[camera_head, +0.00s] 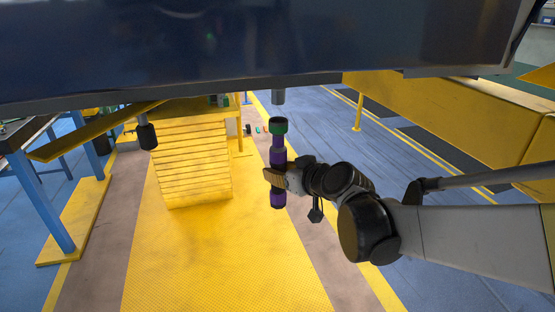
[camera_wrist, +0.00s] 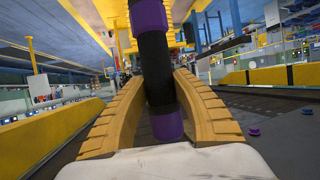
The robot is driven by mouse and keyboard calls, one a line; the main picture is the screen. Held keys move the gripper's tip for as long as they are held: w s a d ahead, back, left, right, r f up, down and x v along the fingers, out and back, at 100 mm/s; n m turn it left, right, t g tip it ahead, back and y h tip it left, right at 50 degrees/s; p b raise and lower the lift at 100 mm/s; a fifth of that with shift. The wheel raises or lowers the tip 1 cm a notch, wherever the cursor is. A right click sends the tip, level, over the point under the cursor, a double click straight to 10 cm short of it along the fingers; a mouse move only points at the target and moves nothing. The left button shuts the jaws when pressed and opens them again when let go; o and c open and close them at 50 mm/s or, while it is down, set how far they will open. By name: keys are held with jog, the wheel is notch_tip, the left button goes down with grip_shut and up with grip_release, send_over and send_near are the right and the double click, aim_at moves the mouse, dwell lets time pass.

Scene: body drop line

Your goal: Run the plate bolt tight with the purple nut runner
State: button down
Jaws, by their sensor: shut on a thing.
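The purple nut runner (camera_head: 278,157) stands upright in the head view, with a dark green socket end (camera_head: 278,125) at its top and a purple lower end (camera_head: 277,199). My gripper (camera_head: 275,178) is shut on its dark middle from the right side. In the wrist view my gripper's yellow fingers (camera_wrist: 156,92) close around the runner's black grip (camera_wrist: 154,60); its top is cut off there.
A second dark hanging part (camera_head: 147,135) is at the left under the body. Yellow beams (camera_head: 450,105) flank the right. Small purple pieces (camera_wrist: 253,132) show in the wrist view.

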aim_at(283, 153)
jog(key=shift+r, duration=0.1)
dwell(0.6)
jog(key=shift+w+f, duration=0.1)
jog(key=shift+f, duration=0.95)
jog(key=shift+r+p, duration=1.75)
jog(key=shift+r, duration=1.15)
jog(key=shift+f+b, duration=0.45)
jog(key=shift+r, duration=0.35)
jog(key=shift+r+p, duration=0.35)
jog(key=shift+r, duration=0.5)
dwell(1.4)
